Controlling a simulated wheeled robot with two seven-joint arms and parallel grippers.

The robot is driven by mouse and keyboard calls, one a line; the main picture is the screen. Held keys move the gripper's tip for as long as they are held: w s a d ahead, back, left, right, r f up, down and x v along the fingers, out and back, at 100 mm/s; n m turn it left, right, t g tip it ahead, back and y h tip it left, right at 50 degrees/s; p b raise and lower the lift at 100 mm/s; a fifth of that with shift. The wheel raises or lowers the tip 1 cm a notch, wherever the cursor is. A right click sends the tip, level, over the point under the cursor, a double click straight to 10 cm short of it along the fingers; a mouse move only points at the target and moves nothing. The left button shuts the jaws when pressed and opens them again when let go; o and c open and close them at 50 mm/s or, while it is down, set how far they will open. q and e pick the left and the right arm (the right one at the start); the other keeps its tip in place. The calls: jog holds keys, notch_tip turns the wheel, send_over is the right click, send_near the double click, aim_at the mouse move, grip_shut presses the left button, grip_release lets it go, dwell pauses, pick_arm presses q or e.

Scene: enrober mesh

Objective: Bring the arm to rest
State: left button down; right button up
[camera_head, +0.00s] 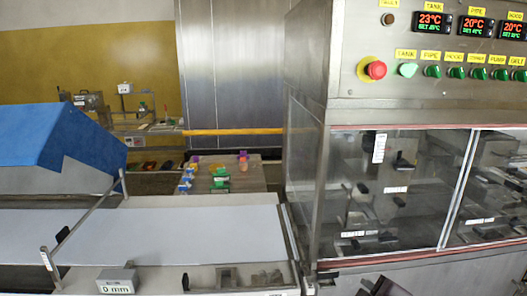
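No arm is clearly in view. A dark shape (384,287) is cut off by the bottom edge, in front of the machine's lower panel. It may be the tip of my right gripper; its fingers cannot be made out, nor whether it holds anything. My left gripper is not in view.
The steel enrober (308,180) with clear doors, a red stop button (376,69) and green switches fills the right. A white belt (150,233) with a low metal rail runs left. A blue cover (60,140) is at left. A small table (240,177) with coloured items stands behind.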

jog(key=s+f+m+g, duration=0.8)
jog(key=s+f+m, duration=0.1)
jog(key=s+f, duration=0.85)
notch_tip(320, 180, down, 29)
jog(key=s+g, duration=0.2)
jog(key=s+d+f, duration=0.3)
jog(key=s+f, duration=1.4)
jog(key=s, duration=0.2)
jog(key=shift+s+d+f+g, duration=0.15)
jog(key=shift+s+f+g, duration=0.1)
jog(key=shift+g, duration=0.15)
